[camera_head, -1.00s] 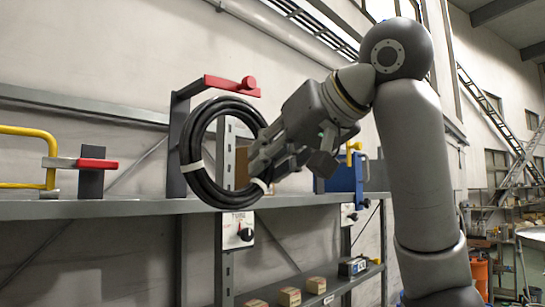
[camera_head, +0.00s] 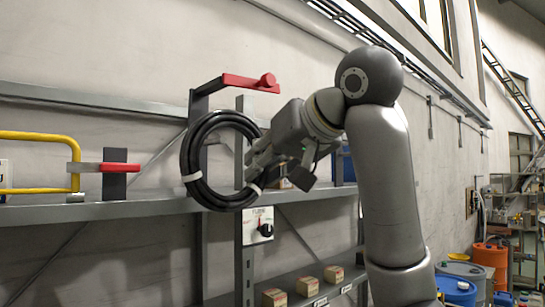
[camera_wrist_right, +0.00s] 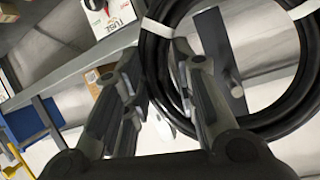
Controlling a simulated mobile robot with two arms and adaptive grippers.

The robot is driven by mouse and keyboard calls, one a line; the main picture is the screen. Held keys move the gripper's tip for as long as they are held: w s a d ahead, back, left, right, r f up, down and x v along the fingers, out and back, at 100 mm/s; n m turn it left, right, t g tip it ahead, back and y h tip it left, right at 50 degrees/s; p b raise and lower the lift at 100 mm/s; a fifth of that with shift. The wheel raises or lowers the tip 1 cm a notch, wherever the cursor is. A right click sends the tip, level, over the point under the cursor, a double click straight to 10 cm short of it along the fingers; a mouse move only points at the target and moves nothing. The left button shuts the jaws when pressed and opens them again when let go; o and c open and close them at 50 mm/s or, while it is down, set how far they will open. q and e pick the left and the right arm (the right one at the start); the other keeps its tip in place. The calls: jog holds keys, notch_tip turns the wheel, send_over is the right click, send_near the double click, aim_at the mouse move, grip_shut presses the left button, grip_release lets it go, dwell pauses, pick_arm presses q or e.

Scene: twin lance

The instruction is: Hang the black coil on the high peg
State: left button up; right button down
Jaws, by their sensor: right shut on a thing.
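The black coil (camera_head: 190,150) is a thick ring with white ties, hanging upright from my right gripper (camera_head: 258,165). That gripper is shut on the coil's right side; the wrist view shows the coil (camera_wrist_right: 155,55) between its fingers (camera_wrist_right: 158,72). The high peg (camera_head: 248,83) is a red arm with a knob at its right end, on a dark post. It is above the coil, with a small gap. The coil overlaps the post in the head view; its depth relative to the peg is unclear. My left gripper is not in view.
A lower red peg (camera_head: 122,168) on a dark plate stands left, next to a yellow tube frame (camera_head: 38,136). The grey shelf (camera_head: 90,211) runs under both. A fuse box (camera_head: 257,225) hangs below the shelf edge. Small boxes (camera_head: 306,286) stand lower.

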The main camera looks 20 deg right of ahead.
jog(key=w+a+f+p, duration=0.1)
jog(key=w+a+p, duration=0.1)
jog(key=w, duration=0.4)
dwell(0.7)
jog(key=shift+a, duration=0.1)
dwell(0.4)
jog(key=c, duration=1.1)
grip_release()
